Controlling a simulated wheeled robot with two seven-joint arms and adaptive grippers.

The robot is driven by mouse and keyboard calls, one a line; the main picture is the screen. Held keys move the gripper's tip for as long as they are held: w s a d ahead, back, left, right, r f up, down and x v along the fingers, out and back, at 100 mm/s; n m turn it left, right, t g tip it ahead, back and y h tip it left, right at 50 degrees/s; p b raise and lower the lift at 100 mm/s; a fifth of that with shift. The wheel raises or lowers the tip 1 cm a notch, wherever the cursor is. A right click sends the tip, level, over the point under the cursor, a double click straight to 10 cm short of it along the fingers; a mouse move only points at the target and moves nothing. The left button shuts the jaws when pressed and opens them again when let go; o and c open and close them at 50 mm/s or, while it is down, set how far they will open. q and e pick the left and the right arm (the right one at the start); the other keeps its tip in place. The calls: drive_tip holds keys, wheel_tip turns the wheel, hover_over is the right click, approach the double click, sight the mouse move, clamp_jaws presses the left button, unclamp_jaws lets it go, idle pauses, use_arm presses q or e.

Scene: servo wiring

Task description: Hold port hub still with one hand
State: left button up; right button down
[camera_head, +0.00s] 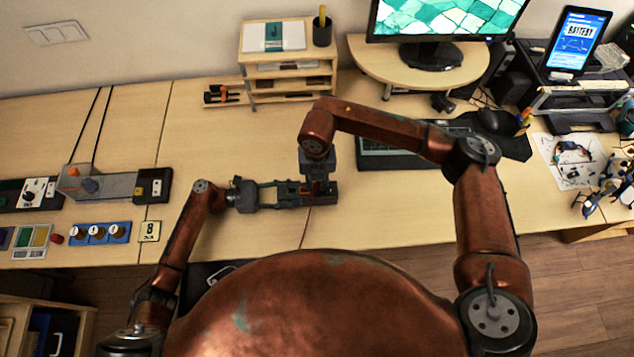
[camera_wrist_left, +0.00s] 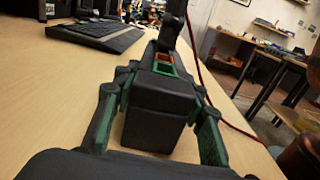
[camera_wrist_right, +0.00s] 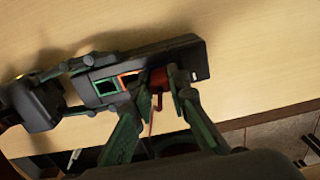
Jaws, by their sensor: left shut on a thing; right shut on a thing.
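The port hub (camera_wrist_right: 192,58) is a long dark box with coloured port frames, lying on the desk. Its green and orange-framed ports show in the right wrist view. My left gripper (camera_wrist_left: 156,122) is shut on the hub's near end, one finger on each side; in the head view it comes in from the left (camera_head: 290,192). My right gripper (camera_wrist_right: 156,92) is shut on a red plug (camera_wrist_right: 158,78) at the hub's port row, beside the orange frame. Whether the plug is fully seated is hidden. In the head view the right gripper (camera_head: 317,183) points down over the hub.
A red cable (camera_wrist_left: 241,129) runs along the right of the hub in the left wrist view. A wooden shelf unit (camera_head: 290,67) stands at the back. Boxes with switches (camera_head: 110,186) are at the left. The desk's front edge is close.

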sight(317, 182)
drive_tip(key=c, duration=2.4)
unclamp_jaws()
clamp_jaws()
drive_tip(key=shift+r, duration=1.65)
drive_tip(key=shift+r, duration=1.9)
use_arm(q)
drive_tip(key=o, duration=1.3)
drive_tip(key=shift+o, duration=0.2)
drive_tip(key=a, duration=1.2)
